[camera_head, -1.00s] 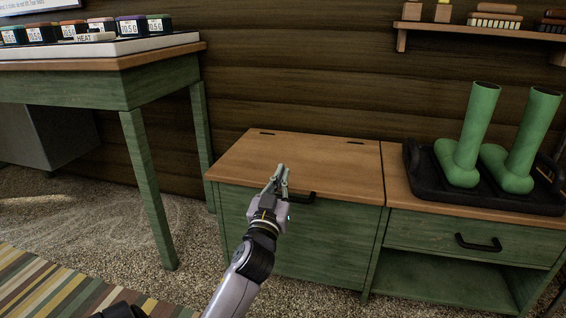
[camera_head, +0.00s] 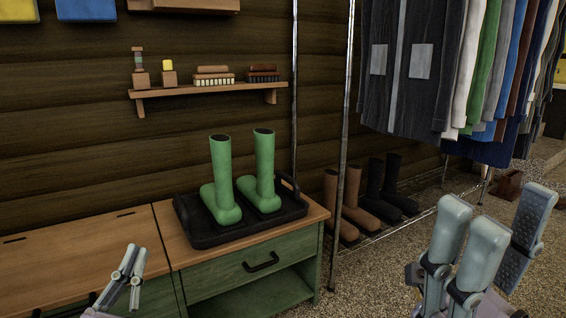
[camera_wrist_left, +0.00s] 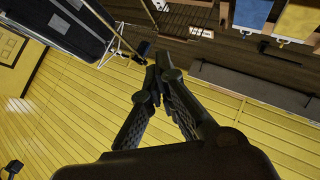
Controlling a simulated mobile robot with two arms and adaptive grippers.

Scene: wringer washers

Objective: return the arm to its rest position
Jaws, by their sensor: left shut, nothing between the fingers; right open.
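My left gripper (camera_head: 132,262) shows at the lower left of the head view, in front of the wooden-topped bench (camera_head: 75,247). Its fingers are shut with nothing between them. In the left wrist view its dark fingers (camera_wrist_left: 155,72) come together at the tips, and no object shows between them. My right gripper (camera_head: 490,240) is large and close at the lower right of the head view. Its fingers stand apart, and it is empty. Most of both arms is out of the head view.
Green boots (camera_head: 222,190) stand on a black tray (camera_head: 204,238) on the bench. A wall shelf (camera_head: 210,90) holds brushes. A clothes rack (camera_head: 340,190) with hanging garments (camera_head: 400,70) stands at the right, with brown boots (camera_head: 355,205) and black boots below.

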